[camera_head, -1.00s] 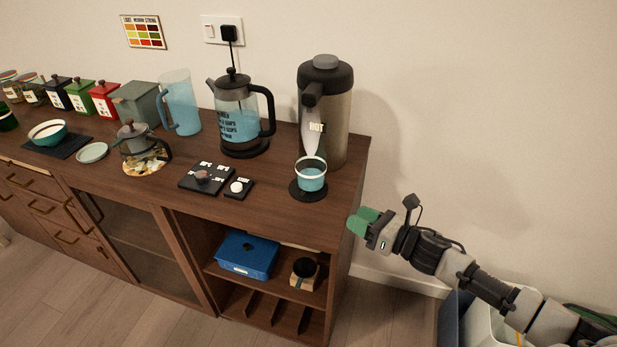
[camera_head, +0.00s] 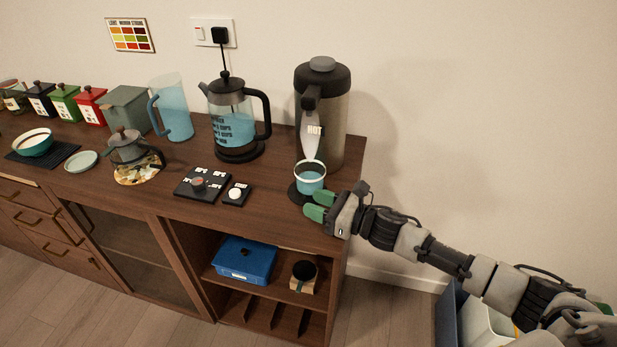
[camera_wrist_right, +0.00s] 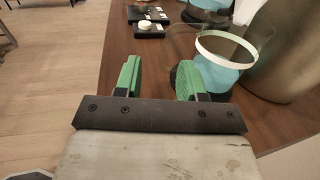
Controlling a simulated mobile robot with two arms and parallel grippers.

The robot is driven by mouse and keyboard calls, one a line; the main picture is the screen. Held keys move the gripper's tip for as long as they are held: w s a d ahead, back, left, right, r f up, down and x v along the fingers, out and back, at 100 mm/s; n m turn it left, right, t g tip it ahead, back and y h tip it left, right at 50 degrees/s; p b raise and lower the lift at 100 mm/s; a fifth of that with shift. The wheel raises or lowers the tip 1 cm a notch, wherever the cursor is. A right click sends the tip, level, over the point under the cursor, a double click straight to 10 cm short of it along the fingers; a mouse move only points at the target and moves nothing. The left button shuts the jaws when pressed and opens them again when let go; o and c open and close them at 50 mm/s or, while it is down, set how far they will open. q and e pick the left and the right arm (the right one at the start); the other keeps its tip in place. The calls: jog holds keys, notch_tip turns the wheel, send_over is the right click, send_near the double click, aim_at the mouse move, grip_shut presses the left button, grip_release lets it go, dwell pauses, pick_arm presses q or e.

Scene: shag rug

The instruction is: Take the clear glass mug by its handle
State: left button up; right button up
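The clear glass mug (camera_head: 311,178) holds blue liquid and has a white rim. It stands upright on a dark round mat (camera_head: 297,193) below the spout of the tall dispenser. My right gripper (camera_head: 318,205) has green fingers and is at the near right edge of the cabinet top, close to the mug. In the right wrist view the gripper (camera_wrist_right: 159,79) is open, with nothing between the fingers. My left gripper is not in view.
The dispenser marked HOT (camera_head: 334,128) stands right behind the mug. A black-handled kettle (camera_head: 234,128) and a small black scale-like pad (camera_head: 235,194) are to the left. The wooden cabinet top (camera_head: 262,210) is clear in front of the pads.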

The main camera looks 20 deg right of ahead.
aim_at(300, 201)
jog(key=p+x, duration=0.1)
jog(key=x, duration=0.2)
jog(key=shift+w+a+r, duration=0.1)
jog(key=shift+w+r, duration=0.1)
jog(key=shift+w, duration=0.2)
jog(key=shift+w+a+f, duration=0.15)
jog(key=shift+w+a, duration=0.2)
grip_shut()
